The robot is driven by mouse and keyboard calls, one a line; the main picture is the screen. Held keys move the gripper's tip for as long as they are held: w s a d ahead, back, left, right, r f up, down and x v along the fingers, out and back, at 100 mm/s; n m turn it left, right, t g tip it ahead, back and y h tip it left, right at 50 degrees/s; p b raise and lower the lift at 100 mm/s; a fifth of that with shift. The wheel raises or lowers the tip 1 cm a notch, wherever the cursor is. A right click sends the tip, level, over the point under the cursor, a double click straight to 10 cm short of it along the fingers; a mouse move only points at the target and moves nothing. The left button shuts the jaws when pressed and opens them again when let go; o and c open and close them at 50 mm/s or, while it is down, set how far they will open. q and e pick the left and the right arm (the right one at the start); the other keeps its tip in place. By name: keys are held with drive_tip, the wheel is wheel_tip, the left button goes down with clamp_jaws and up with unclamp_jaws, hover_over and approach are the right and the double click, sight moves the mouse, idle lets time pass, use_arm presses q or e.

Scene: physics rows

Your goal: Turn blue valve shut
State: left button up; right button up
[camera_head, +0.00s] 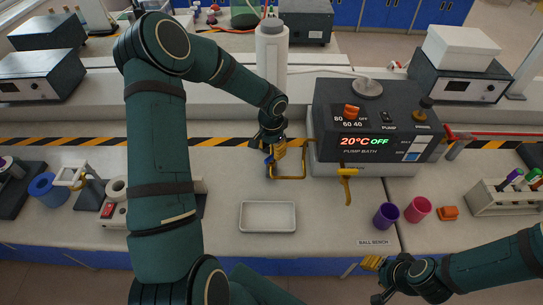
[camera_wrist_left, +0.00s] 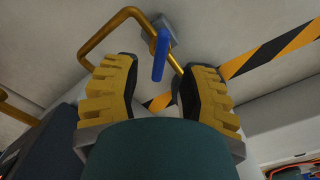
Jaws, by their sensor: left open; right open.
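The blue valve (camera_wrist_left: 161,56) is a blue lever handle on a brass pipe (camera_wrist_left: 103,34). In the left wrist view it stands between the two yellow-padded fingers of my left gripper (camera_wrist_left: 160,90), which is open. Whether a finger touches the handle cannot be told. In the head view the blue handle (camera_head: 268,159) is small and partly hidden beside my left gripper (camera_head: 274,153), left of the pump bath (camera_head: 365,130). My right gripper (camera_head: 373,278) is open and empty near the bench's front edge, at lower right.
A yellow tap (camera_head: 347,183) sticks out from the front of the pump bath. A white tray (camera_head: 267,217) lies in front of the pipe. A purple cup (camera_head: 386,215), a pink cup (camera_head: 418,209) and an orange piece (camera_head: 447,212) stand to the right.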

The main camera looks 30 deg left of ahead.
sight(272, 156)
use_arm(q)
drive_tip(key=shift+f, duration=1.75)
clamp_jaws()
